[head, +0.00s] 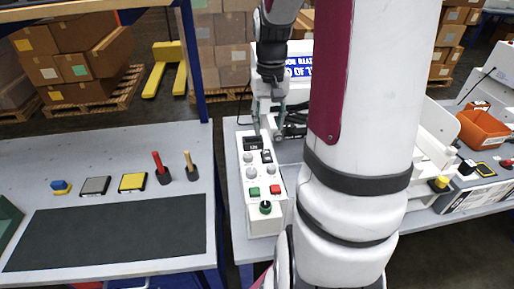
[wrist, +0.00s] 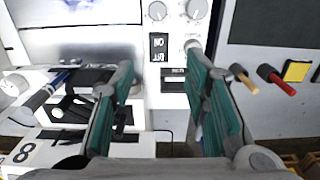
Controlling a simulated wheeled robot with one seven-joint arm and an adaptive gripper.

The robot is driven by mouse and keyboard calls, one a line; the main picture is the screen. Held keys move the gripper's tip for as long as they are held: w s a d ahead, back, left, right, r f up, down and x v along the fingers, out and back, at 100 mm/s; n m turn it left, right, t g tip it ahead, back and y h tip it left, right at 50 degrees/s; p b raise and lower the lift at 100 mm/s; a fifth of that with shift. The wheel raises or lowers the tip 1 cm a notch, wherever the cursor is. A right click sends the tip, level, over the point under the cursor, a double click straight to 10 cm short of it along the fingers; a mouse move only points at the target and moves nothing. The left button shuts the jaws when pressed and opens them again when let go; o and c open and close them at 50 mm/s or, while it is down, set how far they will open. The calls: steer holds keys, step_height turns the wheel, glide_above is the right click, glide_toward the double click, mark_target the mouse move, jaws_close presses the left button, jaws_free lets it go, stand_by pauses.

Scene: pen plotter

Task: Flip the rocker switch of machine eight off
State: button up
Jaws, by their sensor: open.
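The white control panel (head: 249,215) of the machine stands left of my arm in the head view. Its rocker switch (wrist: 158,47) is black, with ON and OFF lettering upside down in the wrist view; which side is pressed I cannot tell. It also shows small in the head view (head: 266,156), beside a dark display (head: 253,143). My gripper (wrist: 160,62) is open and empty, its teal fingers on either side of the switch's column in the picture. In the head view my gripper (head: 268,134) hangs over the panel's far end.
The panel also carries grey knobs (head: 251,173), a green button (head: 254,191), a red button (head: 275,189) and a green-black selector (head: 265,207). A neighbouring table (head: 100,273) at left holds a dark mat and small tools. An orange bin (head: 484,130) stands at right.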

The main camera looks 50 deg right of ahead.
mark_target(268, 159)
step_height(268, 159, down, 12)
steer(key=shift+d+r, duration=0.1)
steer(key=shift+r, duration=0.05)
stand_by(0.3)
jaws_close()
